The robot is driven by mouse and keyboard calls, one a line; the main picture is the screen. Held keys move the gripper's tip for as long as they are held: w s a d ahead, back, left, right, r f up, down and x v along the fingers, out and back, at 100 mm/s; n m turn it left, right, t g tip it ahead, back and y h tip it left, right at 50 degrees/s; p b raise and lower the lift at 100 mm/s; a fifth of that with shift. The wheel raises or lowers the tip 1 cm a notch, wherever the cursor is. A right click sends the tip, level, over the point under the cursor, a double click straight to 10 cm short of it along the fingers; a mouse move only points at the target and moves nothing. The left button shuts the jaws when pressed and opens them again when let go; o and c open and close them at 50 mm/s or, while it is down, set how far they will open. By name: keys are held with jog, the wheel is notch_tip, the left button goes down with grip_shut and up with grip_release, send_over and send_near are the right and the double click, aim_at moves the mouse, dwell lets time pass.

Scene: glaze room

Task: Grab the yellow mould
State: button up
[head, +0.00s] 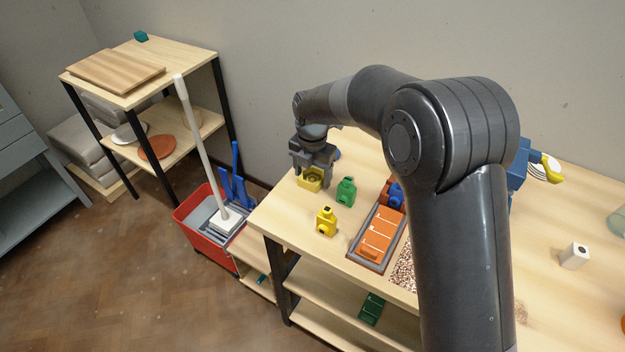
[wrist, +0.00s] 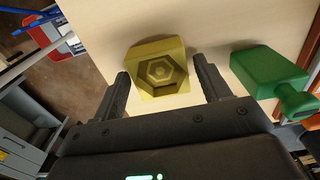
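The yellow mould (head: 309,181) is a squarish block on the tabletop near its left end, below my gripper (head: 313,165). In the wrist view the mould (wrist: 145,53) shows a stepped hexagonal hollow facing the camera. My gripper (wrist: 160,68) is open there, with one finger to the left of the mould and one to the right. I see a little gap at each side and no clear contact. Part of the mould is hidden by my gripper in the head view.
A green bottle (head: 346,191) stands close right of the mould, also in the wrist view (wrist: 268,72). A yellow bottle (head: 326,222) stands nearer the front edge. An orange block (head: 379,233) lies in a grey tray. A red mop bucket (head: 196,228) stands left of the table.

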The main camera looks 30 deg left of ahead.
jog(key=c, duration=0.8)
jog(key=shift+c, duration=0.2)
